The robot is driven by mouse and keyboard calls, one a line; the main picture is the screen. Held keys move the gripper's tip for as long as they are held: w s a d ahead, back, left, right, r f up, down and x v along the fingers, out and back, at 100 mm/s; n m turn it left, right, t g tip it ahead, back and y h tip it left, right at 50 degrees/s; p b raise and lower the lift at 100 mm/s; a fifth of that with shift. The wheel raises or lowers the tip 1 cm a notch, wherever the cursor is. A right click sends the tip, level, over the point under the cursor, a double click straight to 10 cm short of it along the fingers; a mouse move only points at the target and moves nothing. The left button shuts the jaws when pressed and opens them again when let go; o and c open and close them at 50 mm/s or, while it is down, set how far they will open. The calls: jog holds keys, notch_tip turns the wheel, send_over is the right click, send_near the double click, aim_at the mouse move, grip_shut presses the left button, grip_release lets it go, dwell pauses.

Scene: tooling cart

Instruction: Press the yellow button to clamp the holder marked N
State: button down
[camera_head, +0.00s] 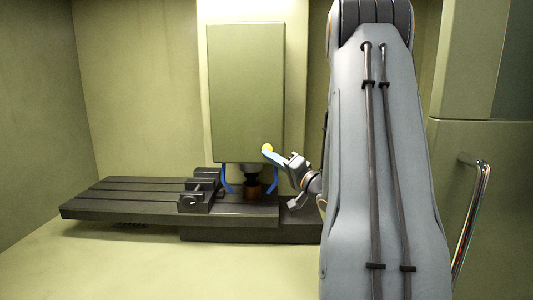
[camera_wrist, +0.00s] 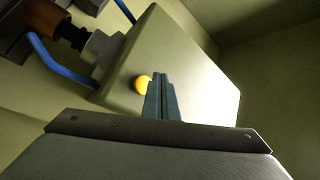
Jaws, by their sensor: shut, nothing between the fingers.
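The yellow button (camera_head: 267,148) is on the lower right of the green spindle housing (camera_head: 246,90). In the wrist view the yellow button (camera_wrist: 142,83) shows just left of my fingertips. My gripper (camera_head: 270,155) is shut and empty, its blue-grey fingers pointing at the housing right by the button. In the wrist view my gripper (camera_wrist: 161,76) overlaps the button's right edge; I cannot tell whether it touches. A dark holder with a brown-orange part (camera_head: 253,188) is under the spindle, and it also shows in the wrist view (camera_wrist: 72,34). No letter N is readable.
Two blue hoses (camera_head: 226,180) hang beside the spindle. A dark slotted machine table (camera_head: 120,196) with a vise (camera_head: 198,195) lies below. A metal door handle (camera_head: 470,215) stands at the right. The space left of the housing is clear.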

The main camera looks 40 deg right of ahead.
aim_at(263, 148)
jog(key=shift+w+d, duration=0.45)
jog(key=shift+w, duration=0.15)
dwell(1.7)
jog(key=shift+w+d, duration=0.25)
jog(key=shift+w, duration=0.05)
jog(key=shift+w+d+p, duration=0.3)
jog(key=shift+w, duration=0.1)
dwell(0.8)
jog(key=shift+s+a, duration=0.1)
jog(key=shift+s, duration=0.05)
jog(key=shift+s+a+p, duration=0.45)
jog(key=shift+s, duration=0.15)
jog(key=s+a+p, duration=0.1)
jog(key=s, duration=0.1)
jog(key=s+a+p, duration=0.1)
jog(key=s+a, duration=0.1)
dwell(0.6)
